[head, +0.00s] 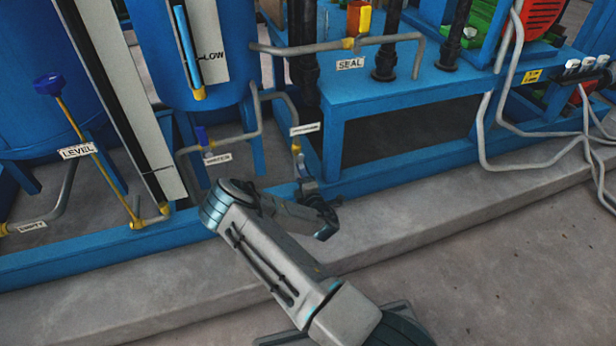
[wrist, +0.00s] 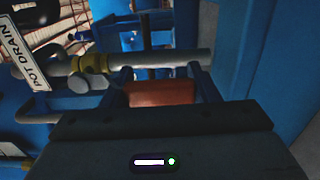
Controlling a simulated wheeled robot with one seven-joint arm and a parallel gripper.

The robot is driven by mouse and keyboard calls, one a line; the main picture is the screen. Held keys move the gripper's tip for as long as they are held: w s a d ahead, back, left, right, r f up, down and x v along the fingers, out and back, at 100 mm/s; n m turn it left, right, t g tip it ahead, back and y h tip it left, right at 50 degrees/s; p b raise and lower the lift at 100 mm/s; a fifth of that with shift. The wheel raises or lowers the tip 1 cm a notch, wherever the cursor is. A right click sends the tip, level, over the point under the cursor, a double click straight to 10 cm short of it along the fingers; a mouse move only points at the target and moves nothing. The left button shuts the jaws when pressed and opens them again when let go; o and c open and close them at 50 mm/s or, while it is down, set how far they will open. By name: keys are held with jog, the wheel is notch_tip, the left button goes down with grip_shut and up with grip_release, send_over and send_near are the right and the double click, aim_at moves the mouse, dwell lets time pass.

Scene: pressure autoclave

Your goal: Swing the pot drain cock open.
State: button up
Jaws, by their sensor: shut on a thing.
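The pot drain cock (head: 296,148) sits low on a thin pipe in the head view, under a small white label. In the wrist view its yellow body (wrist: 92,63) shows at left beside the POT DRAIN label (wrist: 27,62). A grey pipe piece (wrist: 165,59) runs right from it. My gripper (head: 318,198) is low beside the cock in the head view. In the wrist view my gripper (wrist: 163,82) has a red-orange block, apparently the cock's handle (wrist: 162,93), between its fingers and is shut on it. Its join to the cock is hard to make out.
The blue base rail (head: 385,171) and concrete plinth edge (head: 430,215) lie close to my arm. A blue bench frame (head: 430,98) stands to the right. The water cock (head: 203,138) and level cock (head: 88,150) are at left. The floor at lower right is clear.

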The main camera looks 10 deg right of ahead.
dwell(0.3)
jog(key=o, duration=1.1)
jog(key=s+d+p, duration=0.1)
jog(key=s+p, duration=0.3)
jog(key=s, duration=1)
jog(key=shift+d, duration=0.15)
jog(key=shift+w, duration=0.1)
